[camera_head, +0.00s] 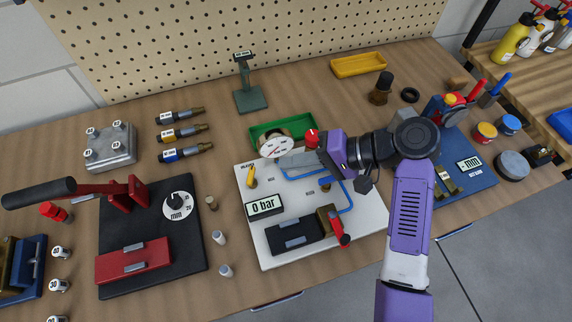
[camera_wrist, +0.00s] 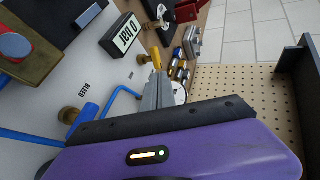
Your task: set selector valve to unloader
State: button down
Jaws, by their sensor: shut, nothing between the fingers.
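A yellow lever (camera_head: 250,178) on a brass fitting stands at the left of the white panel (camera_head: 262,232). It also shows in the wrist view (camera_wrist: 156,60). I cannot read which setting it points to. My gripper (camera_head: 266,166) is shut and empty, with its grey fingers reaching left over the panel. In the wrist view the fingertips (camera_wrist: 156,78) are close to the yellow lever; I cannot tell whether they touch. A white dial (camera_head: 276,147) stands behind the fingers and is partly hidden. A red knob (camera_head: 312,137) with a white mark is beside my wrist.
The display box (camera_head: 264,207) reads 0 bar. A green tray (camera_head: 262,131) is behind.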

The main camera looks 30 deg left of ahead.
aim_at(253, 181)
jog(key=d, duration=0.3)
jog(key=shift+s+d+r, duration=0.35)
jog(key=shift+s+r, duration=0.05)
jog(key=p+x, duration=0.2)
jog(key=x, duration=0.8)
jog(key=shift+s, duration=0.1)
